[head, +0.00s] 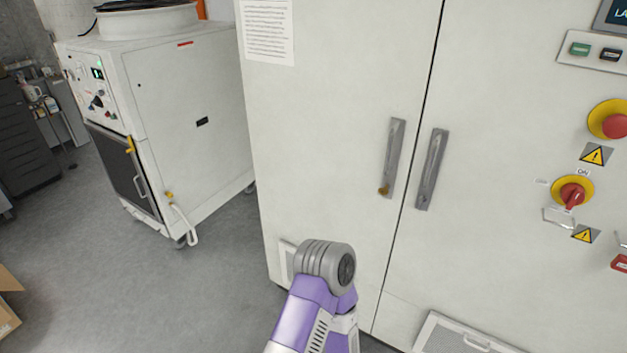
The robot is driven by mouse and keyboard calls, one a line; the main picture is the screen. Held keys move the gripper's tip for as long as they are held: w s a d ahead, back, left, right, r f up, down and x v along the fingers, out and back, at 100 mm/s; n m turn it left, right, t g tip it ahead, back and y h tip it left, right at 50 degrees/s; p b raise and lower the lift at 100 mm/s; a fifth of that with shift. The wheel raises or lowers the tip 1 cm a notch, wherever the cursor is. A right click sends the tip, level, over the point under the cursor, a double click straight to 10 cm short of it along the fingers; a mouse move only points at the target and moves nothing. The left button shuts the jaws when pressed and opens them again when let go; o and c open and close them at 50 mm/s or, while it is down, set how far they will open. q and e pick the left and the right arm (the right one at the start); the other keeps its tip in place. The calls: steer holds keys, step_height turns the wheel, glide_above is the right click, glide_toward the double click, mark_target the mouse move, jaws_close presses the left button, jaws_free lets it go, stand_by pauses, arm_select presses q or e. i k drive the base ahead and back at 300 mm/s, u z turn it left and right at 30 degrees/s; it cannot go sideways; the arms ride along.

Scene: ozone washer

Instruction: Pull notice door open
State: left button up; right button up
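The notice door (330,110) is the left door of a tall pale cabinet, with a printed notice sheet (268,31) at its upper left. It looks shut, its right edge meeting the other door along a dark seam. Its upright metal handle (396,140) is near that seam, with a small brownish lock part low on it. A purple and grey part of my arm rises from the bottom middle in front of the door's lower part, below the handle. Neither gripper's fingers are in view.
The right door (490,130) has its own handle (432,170), and to its right are red-and-yellow switches (572,193). A white wheeled machine (190,130) stands left of the cabinet. Grey floor (130,285) is open at lower left, with a cardboard box (8,300) at the edge.

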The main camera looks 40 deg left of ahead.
mark_target(335, 91)
steer(key=u, duration=1.45)
